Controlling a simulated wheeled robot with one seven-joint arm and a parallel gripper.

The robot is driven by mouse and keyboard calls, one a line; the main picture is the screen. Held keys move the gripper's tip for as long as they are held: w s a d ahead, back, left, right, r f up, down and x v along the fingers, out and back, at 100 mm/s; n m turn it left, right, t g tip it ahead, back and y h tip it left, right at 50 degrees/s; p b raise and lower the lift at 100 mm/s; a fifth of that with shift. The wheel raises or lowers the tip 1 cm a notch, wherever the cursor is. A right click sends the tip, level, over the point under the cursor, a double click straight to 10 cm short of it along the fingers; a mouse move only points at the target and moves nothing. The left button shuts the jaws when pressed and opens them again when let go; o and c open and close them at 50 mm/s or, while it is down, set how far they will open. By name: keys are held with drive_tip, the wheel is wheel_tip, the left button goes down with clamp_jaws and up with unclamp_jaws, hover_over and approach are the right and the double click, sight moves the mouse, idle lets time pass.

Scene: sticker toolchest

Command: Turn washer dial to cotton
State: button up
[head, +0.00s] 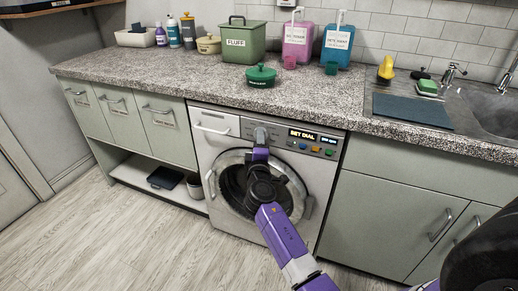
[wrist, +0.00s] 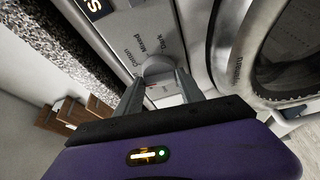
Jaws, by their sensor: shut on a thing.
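The washer (head: 223,150) stands under the counter, and its lit display (head: 302,134) appears to read SET DIAL. The dial (wrist: 157,65) is a round grey knob on the panel, with the words Cotton, Mixed and Dark printed around it in the wrist view. My gripper (wrist: 160,78) is shut on the dial, one finger on each side. In the head view my gripper (head: 260,138) reaches the panel above the round door and mostly hides the dial. I cannot tell which word the dial points to.
The round washer door (head: 232,158) is closed just below my gripper. Small coloured buttons (head: 315,149) sit right of the dial. The counter (head: 180,72) overhangs the panel and holds a green FLUFF bin (head: 240,42), pink and blue dispensers and a green-lidded pot (head: 261,75).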

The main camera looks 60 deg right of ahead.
drive_tip(key=m+b, duration=0.2)
drive_tip(key=b, duration=0.3)
drive_tip(key=f+m+h+b, duration=0.1)
drive_tip(key=m+b, duration=0.1)
drive_tip(key=b, duration=0.3)
drive_tip(key=shift+f+h, duration=0.2)
drive_tip(key=shift+h, duration=0.1)
drive_tip(key=m+b, duration=0.2)
drive_tip(key=b, duration=0.3)
drive_tip(key=shift+w+r+h+b, duration=0.1)
drive_tip(key=shift+r+h+b, duration=0.05)
drive_tip(key=shift+h+b, duration=0.25)
drive_tip(key=shift+c, duration=0.2)
drive_tip(key=shift+r+m+g+b, duration=0.25)
drive_tip(key=shift+m+g+b, duration=0.05)
drive_tip(key=shift+m+b, duration=0.35)
drive_tip(key=o, duration=1.4)
drive_tip(key=shift+c, duration=0.2)
drive_tip(key=v, duration=0.7)
drive_tip(key=shift+a+f+p, duration=0.2)
drive_tip(key=shift+a+p, duration=0.15)
drive_tip(key=shift+p, duration=0.05)
